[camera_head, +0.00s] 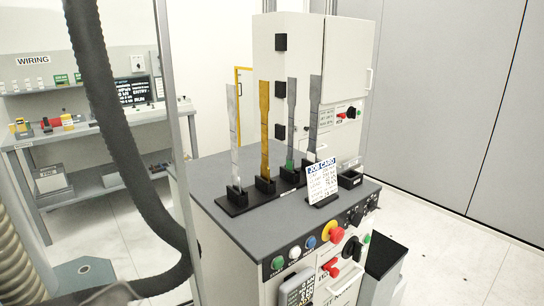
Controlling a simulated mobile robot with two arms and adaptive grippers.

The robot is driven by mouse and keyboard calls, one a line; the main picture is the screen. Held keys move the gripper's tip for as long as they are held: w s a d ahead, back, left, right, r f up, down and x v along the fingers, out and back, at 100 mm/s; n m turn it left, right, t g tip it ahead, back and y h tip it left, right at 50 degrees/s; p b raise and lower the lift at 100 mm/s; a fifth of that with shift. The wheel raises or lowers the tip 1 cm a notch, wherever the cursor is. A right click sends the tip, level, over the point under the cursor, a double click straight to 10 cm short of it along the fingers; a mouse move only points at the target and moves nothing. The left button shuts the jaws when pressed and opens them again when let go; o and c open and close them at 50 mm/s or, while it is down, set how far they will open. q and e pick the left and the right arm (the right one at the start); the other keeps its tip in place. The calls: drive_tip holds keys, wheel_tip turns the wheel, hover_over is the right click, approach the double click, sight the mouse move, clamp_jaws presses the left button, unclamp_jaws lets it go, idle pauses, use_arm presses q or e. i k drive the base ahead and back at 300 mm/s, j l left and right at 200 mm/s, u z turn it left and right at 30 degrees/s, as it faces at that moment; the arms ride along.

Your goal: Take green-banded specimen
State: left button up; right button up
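Several tall flat specimens stand upright in a black slotted rack (236,203) on the dark top of a machine cabinet. The specimen third from the left is grey with a small green band (290,163) low down, just above its slot; I take this as the green-banded specimen (291,115). To its left stand a gold specimen (265,125) and a pale silver one (234,130). To its right stands a dark grey one (314,115), its lower end partly hidden by the job card. Neither of my grippers is in view.
A job card (325,182) stands in front of the rack at right. A small black tray (350,179) is behind it. The cabinet front has a red emergency button (337,235) and knobs. A thick black hose (120,150) hangs at left. A wiring bench (90,135) stands behind.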

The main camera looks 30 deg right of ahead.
sight(290, 165)
drive_tip(key=l+u, duration=0.25)
drive_tip(key=l, duration=0.65)
drive_tip(key=l+u, duration=0.3)
drive_tip(key=l, duration=0.65)
